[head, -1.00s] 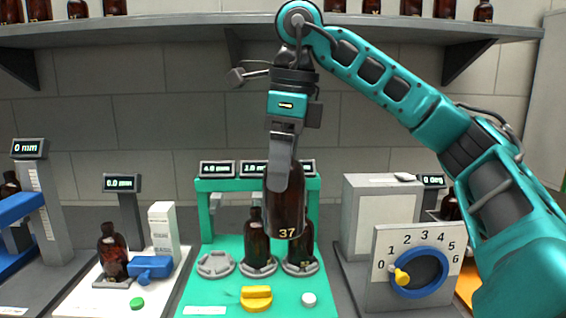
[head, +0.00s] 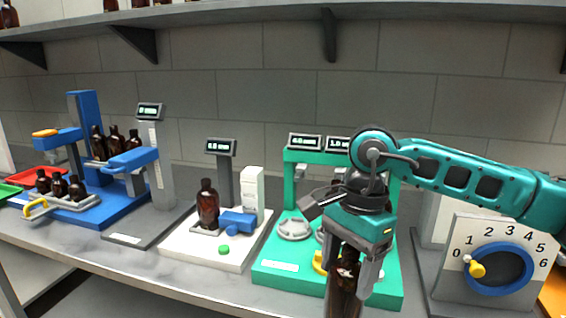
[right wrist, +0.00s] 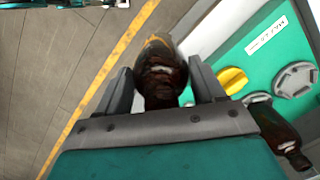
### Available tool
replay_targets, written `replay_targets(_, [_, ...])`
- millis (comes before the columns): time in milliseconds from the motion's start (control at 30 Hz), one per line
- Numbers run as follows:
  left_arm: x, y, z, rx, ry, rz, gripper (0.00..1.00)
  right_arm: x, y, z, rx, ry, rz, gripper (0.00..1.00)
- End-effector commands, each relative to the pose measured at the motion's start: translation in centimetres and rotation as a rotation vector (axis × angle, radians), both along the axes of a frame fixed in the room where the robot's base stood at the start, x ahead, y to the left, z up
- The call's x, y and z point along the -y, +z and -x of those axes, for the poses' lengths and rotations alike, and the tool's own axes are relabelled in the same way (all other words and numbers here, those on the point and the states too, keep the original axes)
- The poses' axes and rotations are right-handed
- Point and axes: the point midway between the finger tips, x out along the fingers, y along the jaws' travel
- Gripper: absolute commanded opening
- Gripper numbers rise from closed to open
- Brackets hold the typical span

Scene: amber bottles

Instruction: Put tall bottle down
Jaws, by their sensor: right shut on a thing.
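The tall amber bottle (head: 343,296) hangs upright in my right gripper (head: 350,266), in front of the green station. My right gripper is shut on its upper part. The bottle's lower end is cut off by the head view's bottom edge. In the right wrist view the bottle (right wrist: 160,75) sits between the two fingers, with floor beside it and the green station (right wrist: 232,55) to its right. Another amber bottle (right wrist: 278,132) shows at the right of that view. My left gripper is out of view.
The green station (head: 285,275) has round grey plates (head: 294,228) and a yellow knob (head: 319,262). A white station (head: 180,250) with an amber bottle (head: 207,205) is left of it. A dial box (head: 490,262) stands right. The bench's front edge (head: 130,268) is close.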

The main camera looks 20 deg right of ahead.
Motion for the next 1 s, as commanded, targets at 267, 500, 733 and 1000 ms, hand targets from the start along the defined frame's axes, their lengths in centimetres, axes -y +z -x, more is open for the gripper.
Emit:
replay_targets(267, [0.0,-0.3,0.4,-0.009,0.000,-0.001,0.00,-4.3,-12.2,0.7,-0.007,0.704,-0.006,0.13])
replay_targets(500, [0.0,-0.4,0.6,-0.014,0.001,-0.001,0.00,-6.5,-19.0,0.9,-0.002,1.118,-0.002,0.13])
replay_targets(733, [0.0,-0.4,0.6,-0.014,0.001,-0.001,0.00,-8.0,-23.5,1.1,0.000,1.395,-0.001,0.13])
replay_targets(1000, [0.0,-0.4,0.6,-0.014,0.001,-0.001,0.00,-8.2,-23.2,1.0,0.005,1.387,-0.003,0.13])
